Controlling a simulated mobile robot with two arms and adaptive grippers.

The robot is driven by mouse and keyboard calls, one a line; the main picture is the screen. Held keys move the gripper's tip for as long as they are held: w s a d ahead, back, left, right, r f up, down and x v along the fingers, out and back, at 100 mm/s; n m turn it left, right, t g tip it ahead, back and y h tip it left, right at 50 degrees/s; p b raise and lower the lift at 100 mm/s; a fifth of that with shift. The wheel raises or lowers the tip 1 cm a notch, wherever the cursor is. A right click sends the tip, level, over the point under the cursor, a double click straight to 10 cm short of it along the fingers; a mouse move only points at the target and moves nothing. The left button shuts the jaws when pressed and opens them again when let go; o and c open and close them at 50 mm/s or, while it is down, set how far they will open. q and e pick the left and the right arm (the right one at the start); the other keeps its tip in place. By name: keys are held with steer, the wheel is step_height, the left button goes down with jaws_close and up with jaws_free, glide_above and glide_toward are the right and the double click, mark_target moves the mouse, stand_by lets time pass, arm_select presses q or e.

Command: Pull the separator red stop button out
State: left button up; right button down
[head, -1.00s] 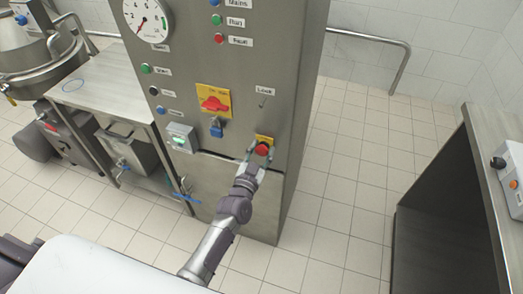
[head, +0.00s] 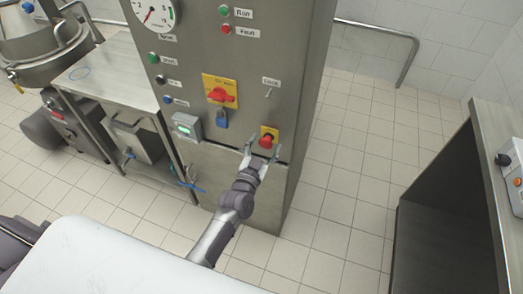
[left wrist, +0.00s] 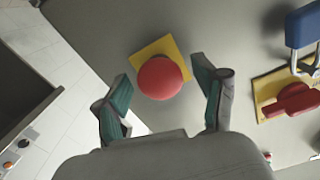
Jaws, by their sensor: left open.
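The red stop button (head: 266,141) sits on a yellow plate on the front of the steel cabinet (head: 240,180), below the Lock label. My left gripper (head: 262,154) is open in front of the cabinet, its two fingertips just below and to either side of the button. In the left wrist view the round red button (left wrist: 160,77) shows on its yellow plate (left wrist: 180,53), between and slightly beyond the open fingers (left wrist: 163,92). I cannot tell whether the fingers touch it; a gap shows on each side. My right gripper is not in view.
A red rotary switch (head: 220,96) with a blue padlock (head: 222,119) is up and left of the button. A small grey box (head: 187,127) with a green light juts out at the left.

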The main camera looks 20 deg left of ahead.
arm_select(q)
steer(key=s, duration=1.2)
steer(key=shift+a, duration=0.2)
steer(key=s+d+f+g+h, duration=0.1)
steer(key=s+f+g, duration=0.35)
steer(key=f, duration=0.85)
steer(key=s+f+g, duration=0.4)
steer(key=s+f, duration=0.2)
steer(key=f, duration=0.7)
steer(key=s+a+f+g, duration=0.2)
steer(key=s+f, duration=0.3)
steer(key=s, duration=0.4)
steer(key=s+a+f+g+y, duration=0.1)
steer(key=s+a+f+g, duration=0.1)
steer(key=s+f, duration=0.4)
steer(key=s+a+f+g, duration=0.3)
steer(key=s+f+g, duration=0.1)
steer(key=s, duration=0.8)
steer(key=shift+f+n+y, duration=0.3)
steer(key=shift+f, duration=0.55)
steer(key=shift+s+g, duration=0.1)
steer(key=shift+g, duration=0.15)
